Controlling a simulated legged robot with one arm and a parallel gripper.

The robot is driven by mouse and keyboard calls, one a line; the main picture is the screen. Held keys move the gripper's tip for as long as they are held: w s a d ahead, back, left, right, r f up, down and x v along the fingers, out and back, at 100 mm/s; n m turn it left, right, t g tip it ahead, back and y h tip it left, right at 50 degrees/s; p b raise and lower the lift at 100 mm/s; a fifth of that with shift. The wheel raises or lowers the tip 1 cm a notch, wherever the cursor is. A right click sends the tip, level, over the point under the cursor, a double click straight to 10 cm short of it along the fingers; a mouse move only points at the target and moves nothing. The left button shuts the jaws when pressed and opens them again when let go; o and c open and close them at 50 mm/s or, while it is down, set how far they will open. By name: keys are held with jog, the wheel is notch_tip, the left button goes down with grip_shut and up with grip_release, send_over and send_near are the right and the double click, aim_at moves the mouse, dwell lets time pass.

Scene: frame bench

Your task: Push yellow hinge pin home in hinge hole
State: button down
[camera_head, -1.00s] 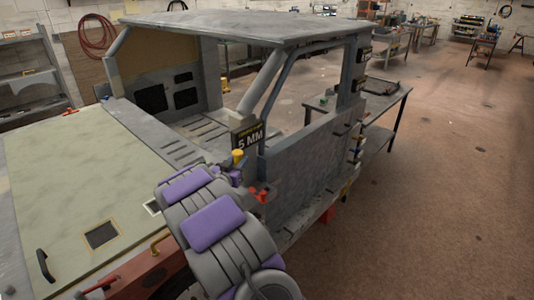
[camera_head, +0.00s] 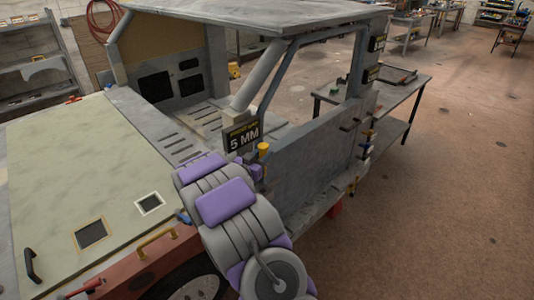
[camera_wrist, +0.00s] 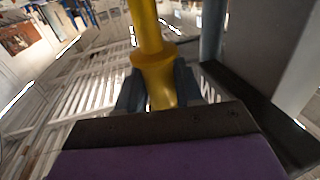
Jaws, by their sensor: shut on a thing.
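The yellow hinge pin (camera_head: 263,149) shows above my purple and grey arm, close to the door pillar, below the "5 MM" sign (camera_head: 243,137). In the wrist view the pin (camera_wrist: 150,50) stands large in front of the camera, with a thicker collar at its middle. My gripper (camera_wrist: 158,90) is shut on it, with dark fingers on both sides of its lower part. In the head view the fingers are mostly hidden behind my arm. The hinge hole is not visible in either view, so I cannot tell how the pin sits relative to it.
The grey cab frame (camera_head: 310,150) with its roof and side panel stands close to my arm. The pale hood panel (camera_head: 70,160) lies to the left. A workbench (camera_head: 400,90) stands behind the cab. Open floor (camera_head: 460,200) lies to the right.

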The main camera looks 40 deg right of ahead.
jog(key=f, duration=0.1)
jog(key=d+f, duration=0.1)
jog(key=f, duration=0.1)
jog(key=shift+d, duration=0.1)
jog(key=a, duration=0.1)
jog(key=a+f+b, duration=0.1)
jog(key=shift+a+f, duration=0.2)
jog(key=shift+a, duration=0.2)
jog(key=shift+d+f, duration=0.85)
jog(key=shift+d, duration=0.3)
jog(key=shift+a, duration=0.35)
jog(key=shift+a+r+p, duration=0.25)
jog(key=shift+a+p, duration=0.3)
jog(key=shift+a, duration=0.4)
